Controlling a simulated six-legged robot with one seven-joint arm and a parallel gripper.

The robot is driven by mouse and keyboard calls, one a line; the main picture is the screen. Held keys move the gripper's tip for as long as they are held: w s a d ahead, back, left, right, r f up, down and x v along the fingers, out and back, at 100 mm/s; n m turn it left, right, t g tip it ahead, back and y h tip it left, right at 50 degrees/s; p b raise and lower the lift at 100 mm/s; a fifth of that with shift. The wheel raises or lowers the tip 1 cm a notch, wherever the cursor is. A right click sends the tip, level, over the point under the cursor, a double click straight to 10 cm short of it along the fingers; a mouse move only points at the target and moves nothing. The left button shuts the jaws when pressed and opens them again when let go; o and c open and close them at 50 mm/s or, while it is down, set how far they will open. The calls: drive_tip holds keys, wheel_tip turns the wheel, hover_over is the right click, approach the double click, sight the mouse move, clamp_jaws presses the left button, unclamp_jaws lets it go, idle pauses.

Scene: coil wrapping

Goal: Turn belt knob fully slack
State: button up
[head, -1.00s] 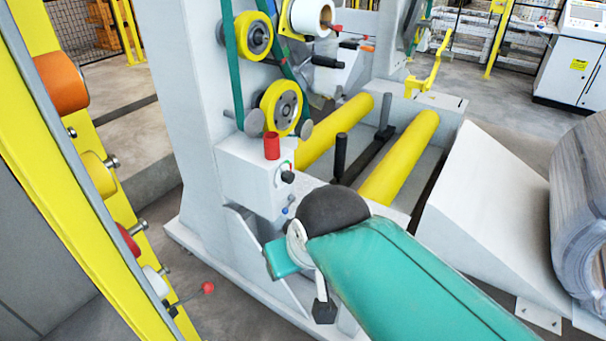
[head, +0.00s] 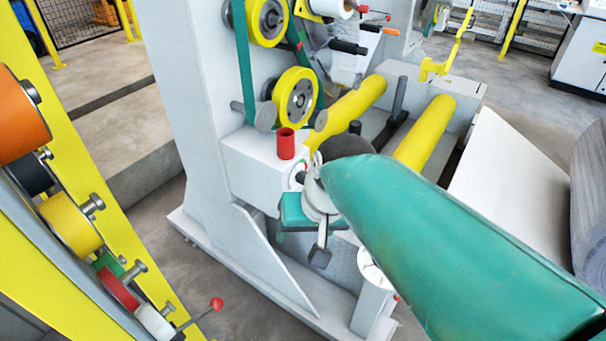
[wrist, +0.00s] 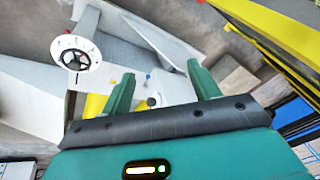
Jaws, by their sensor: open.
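The belt knob (head: 300,178) is a small black knob on the front of the pale control box (head: 255,165), below a red cylinder (head: 286,143).
A pedestal with a white round dial (head: 372,268) stands below my forearm; a white disc with a black wheel (wrist: 75,53) shows in the wrist view. Yellow rollers (head: 425,133) lie behind. A yellow frame with coloured rollers (head: 72,222) stands close at left.

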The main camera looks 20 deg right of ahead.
drive_tip(key=w, duration=0.2)
drive_tip(key=m+t+y, duration=0.8)
drive_tip(key=m+t, duration=0.4)
drive_tip(key=m, duration=1.3)
approach(303, 177)
drive_tip(key=x, duration=0.3)
drive_tip(key=f+x, duration=0.1)
drive_tip(key=x, duration=0.2)
drive_tip(key=d+x, duration=0.1)
drive_tip(key=x, duration=0.2)
drive_tip(key=shift+w+a+f, duration=0.1)
drive_tip(key=shift+w+f, duration=0.2)
drive_tip(key=shift+w, duration=0.3)
drive_tip(key=c, duration=1)
